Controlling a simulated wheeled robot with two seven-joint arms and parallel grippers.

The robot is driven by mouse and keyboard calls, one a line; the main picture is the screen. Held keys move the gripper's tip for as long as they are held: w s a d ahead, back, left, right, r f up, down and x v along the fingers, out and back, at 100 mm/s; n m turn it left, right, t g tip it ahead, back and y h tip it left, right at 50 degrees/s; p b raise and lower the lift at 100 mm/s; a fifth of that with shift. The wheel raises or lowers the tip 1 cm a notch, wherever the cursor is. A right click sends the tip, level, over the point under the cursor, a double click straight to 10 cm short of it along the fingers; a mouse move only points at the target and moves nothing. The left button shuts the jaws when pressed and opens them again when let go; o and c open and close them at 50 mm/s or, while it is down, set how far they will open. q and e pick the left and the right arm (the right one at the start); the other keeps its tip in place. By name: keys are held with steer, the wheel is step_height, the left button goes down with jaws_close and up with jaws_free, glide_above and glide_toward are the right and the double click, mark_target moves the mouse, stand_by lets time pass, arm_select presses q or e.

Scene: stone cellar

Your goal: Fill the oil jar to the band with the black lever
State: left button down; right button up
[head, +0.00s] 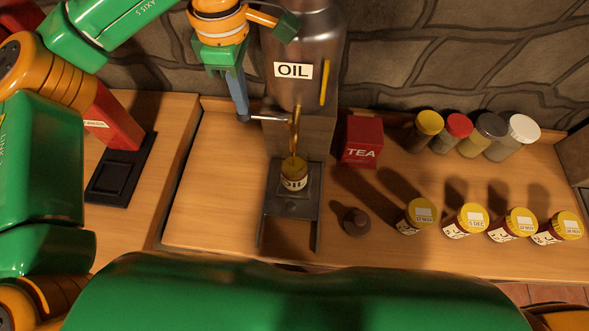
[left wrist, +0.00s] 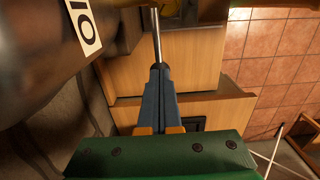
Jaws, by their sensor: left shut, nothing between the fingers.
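The steel oil tank (head: 300,80) with an OIL label stands against the stone wall. A golden stream (head: 294,135) runs from its spout into the small oil jar (head: 293,177) on the metal stand below. The jar looks golden at its top; its band and exact level are too small to tell. The lever (head: 266,117) sticks out left from the tap as a thin metal rod; it also shows in the left wrist view (left wrist: 156,35). My left gripper (head: 243,112) is shut and empty, its blue fingertips (left wrist: 159,68) pointing down at the lever's outer end, seemingly touching it.
A red TEA box (head: 362,139) stands right of the tap, with several spice jars (head: 467,135) behind. Several yellow-lidded jars (head: 465,220) and a dark stopper-like piece (head: 356,222) stand nearer the front. A black tray (head: 120,170) lies left. The counter left of the stand is clear.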

stand_by(0.3)
arm_select(q)
step_height(320, 180, up, 8)
steer(key=p, duration=0.7)
stand_by(0.4)
steer(key=shift+f, duration=0.1)
stand_by(0.5)
